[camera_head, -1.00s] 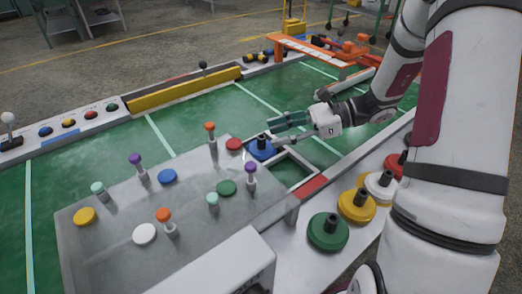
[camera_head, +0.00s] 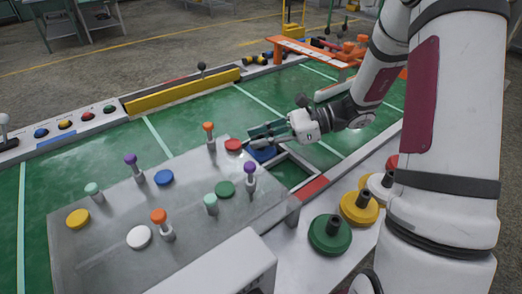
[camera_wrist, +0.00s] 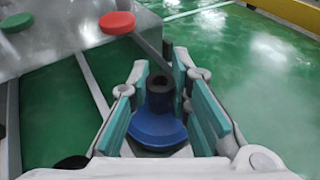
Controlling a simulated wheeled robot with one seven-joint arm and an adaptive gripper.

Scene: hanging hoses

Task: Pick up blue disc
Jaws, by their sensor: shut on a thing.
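The blue disc (camera_head: 262,153) has a dark upright knob and sits by the right edge of the grey button panel, next to the pale square frame. In the wrist view the blue disc (camera_wrist: 157,130) lies between the fingers, with its knob standing up between the teal pads. My gripper (camera_head: 266,132) is over the disc and shut on its knob. The fingers hide the knob in the head view. The disc looks level, at about frame height; I cannot tell whether it touches what is below.
The grey panel (camera_head: 115,200) carries coloured buttons and upright knobs, with a red button (camera_head: 233,145) close beside the gripper. Green (camera_head: 329,236), yellow (camera_head: 359,208), white and red discs stand on the right ledge. Open green surface (camera_head: 205,110) lies beyond the panel.

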